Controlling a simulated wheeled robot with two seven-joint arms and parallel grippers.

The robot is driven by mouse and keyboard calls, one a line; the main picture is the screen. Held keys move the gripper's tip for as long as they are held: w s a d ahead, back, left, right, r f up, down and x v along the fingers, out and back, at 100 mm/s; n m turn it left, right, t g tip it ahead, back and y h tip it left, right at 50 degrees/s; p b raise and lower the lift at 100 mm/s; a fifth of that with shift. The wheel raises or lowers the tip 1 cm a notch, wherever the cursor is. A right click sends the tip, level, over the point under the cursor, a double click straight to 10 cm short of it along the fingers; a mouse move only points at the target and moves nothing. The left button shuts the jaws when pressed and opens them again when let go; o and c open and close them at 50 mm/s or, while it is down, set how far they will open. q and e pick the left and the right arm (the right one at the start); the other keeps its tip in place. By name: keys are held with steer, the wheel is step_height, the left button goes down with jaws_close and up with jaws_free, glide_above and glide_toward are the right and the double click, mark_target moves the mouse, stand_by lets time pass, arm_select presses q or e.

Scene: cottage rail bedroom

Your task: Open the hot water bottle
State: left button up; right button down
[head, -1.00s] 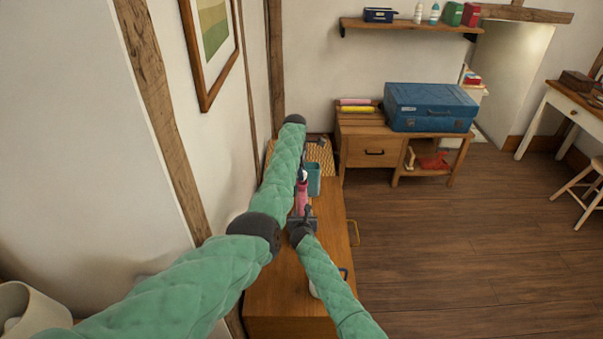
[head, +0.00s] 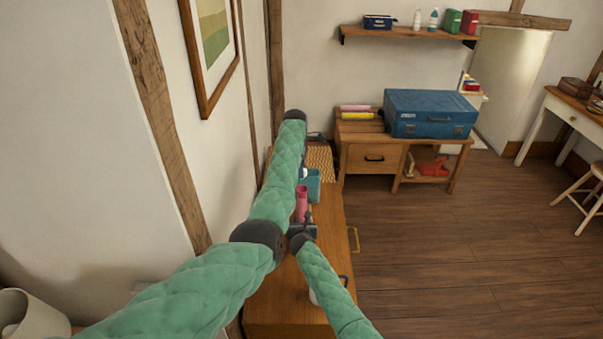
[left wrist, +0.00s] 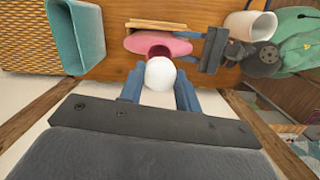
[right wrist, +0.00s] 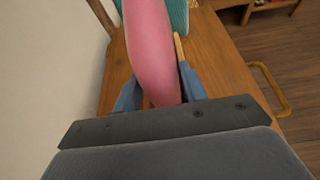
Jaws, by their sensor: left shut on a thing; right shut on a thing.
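The pink hot water bottle (head: 301,207) stands over the wooden cabinet top, its top end open in the head view. My right gripper (right wrist: 160,98) is shut on the pink body, also seen in the left wrist view (left wrist: 212,50). My left gripper (left wrist: 160,88) is shut on a round white cap (left wrist: 160,73). The cap is apart from the bottle, in front of its dark open mouth (left wrist: 157,51) in the left wrist view. In the head view my left arm hides most of the left gripper.
A teal container (head: 313,183) stands just beyond the bottle, near a woven mat (head: 320,158). A white cup (left wrist: 250,25) is on the cabinet beside my right arm. The wall is close on the left. A brass handle (head: 355,239) juts from the cabinet's right side.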

steer(key=c, duration=0.7)
jaws_free()
